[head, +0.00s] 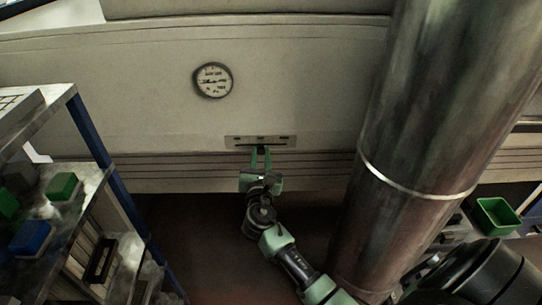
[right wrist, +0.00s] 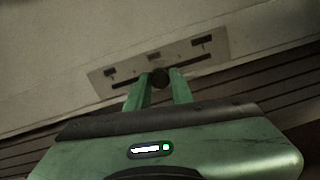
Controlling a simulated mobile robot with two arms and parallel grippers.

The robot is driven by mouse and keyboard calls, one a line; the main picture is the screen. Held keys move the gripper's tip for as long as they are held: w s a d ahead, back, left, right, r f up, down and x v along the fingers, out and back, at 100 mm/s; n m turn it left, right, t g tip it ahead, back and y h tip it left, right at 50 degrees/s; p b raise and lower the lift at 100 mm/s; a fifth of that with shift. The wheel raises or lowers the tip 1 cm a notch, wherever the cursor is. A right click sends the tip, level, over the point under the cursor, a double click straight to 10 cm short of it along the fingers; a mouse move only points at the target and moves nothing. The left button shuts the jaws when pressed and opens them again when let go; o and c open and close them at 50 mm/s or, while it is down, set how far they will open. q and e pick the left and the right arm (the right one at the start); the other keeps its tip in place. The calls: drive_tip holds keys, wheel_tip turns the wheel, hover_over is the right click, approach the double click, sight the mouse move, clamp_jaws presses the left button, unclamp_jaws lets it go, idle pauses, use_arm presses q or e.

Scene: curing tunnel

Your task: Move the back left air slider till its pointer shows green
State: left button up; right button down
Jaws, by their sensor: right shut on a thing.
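The air slider's pale plate (head: 238,140) is fixed low on the cream wall, with a dark horizontal slot and small dark labels. In the right wrist view the plate (right wrist: 130,73) shows a round dark knob (right wrist: 159,77) near the middle of its slot. My right gripper (head: 261,152) reaches up to the plate. Its green fingers (right wrist: 160,82) are shut on the knob, one on each side. A round white gauge (head: 213,80) hangs above and left of the plate; its marks and pointer are too small to read, and I see no green there. My left gripper is out of view.
A thick metal pipe (head: 430,130) stands right of my right arm. A shelf (head: 75,185) with green and blue bins is at the left. A green bin (head: 496,215) sits at the far right. The wall around the plate is clear.

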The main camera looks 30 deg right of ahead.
drive_tip(key=c, duration=1.2)
unclamp_jaws()
drive_tip(key=shift+c, duration=0.2)
drive_tip(key=shift+a, duration=0.1)
drive_tip(key=v, duration=0.7)
drive_tip(key=shift+s+a+b, duration=0.2)
drive_tip(key=shift+s+b, duration=0.15)
drive_tip(key=shift+f, duration=0.1)
